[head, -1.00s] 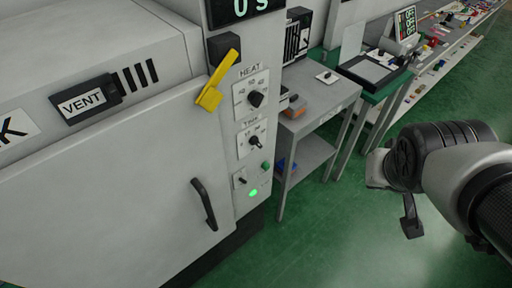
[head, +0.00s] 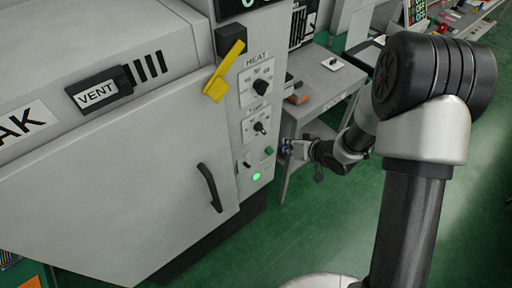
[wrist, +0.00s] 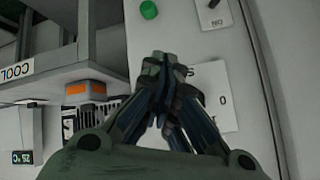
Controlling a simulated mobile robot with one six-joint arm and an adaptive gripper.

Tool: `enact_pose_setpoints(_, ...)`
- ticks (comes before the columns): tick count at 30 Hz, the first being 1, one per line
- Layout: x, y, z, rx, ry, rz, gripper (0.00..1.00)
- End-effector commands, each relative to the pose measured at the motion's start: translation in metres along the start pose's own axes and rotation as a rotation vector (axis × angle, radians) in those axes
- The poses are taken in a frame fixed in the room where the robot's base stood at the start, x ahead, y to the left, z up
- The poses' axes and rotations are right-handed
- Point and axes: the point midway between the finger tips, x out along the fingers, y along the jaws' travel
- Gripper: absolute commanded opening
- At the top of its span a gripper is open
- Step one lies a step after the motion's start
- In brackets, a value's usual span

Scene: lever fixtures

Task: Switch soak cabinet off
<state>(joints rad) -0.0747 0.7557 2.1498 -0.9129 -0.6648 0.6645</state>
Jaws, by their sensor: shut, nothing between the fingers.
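The soak cabinet (head: 120,170) is the large grey unit filling the left of the head view. Its control panel has a HEAT knob (head: 261,88), a TIME knob (head: 260,128), a small toggle switch (head: 247,164), a green button (head: 268,151) and a lit green lamp (head: 256,177). A yellow lever (head: 222,72) slants beside the panel. My gripper (head: 284,148) is just right of the green button, at the panel's edge. In the wrist view my gripper (wrist: 165,62) is shut and empty, with the green button (wrist: 148,9) and part of the toggle (wrist: 212,3) beyond its tips.
A black door handle (head: 210,187) and a VENT slider (head: 98,94) are on the cabinet. A grey side table (head: 325,85) stands close right of the panel, with an orange-and-grey block (wrist: 86,90) on it. Green floor is open in front.

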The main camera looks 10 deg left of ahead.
Motion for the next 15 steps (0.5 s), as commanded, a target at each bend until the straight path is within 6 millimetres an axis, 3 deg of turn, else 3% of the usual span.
enact_pose_setpoints(1,0.012,-0.009,0.014,0.018,-0.009,-0.051,0.0)
enact_pose_setpoints(6,0.032,-0.033,0.042,0.064,-0.015,-0.181,0.0)
enact_pose_setpoints(15,0.039,-0.045,0.054,0.09,-0.018,-0.242,0.0)
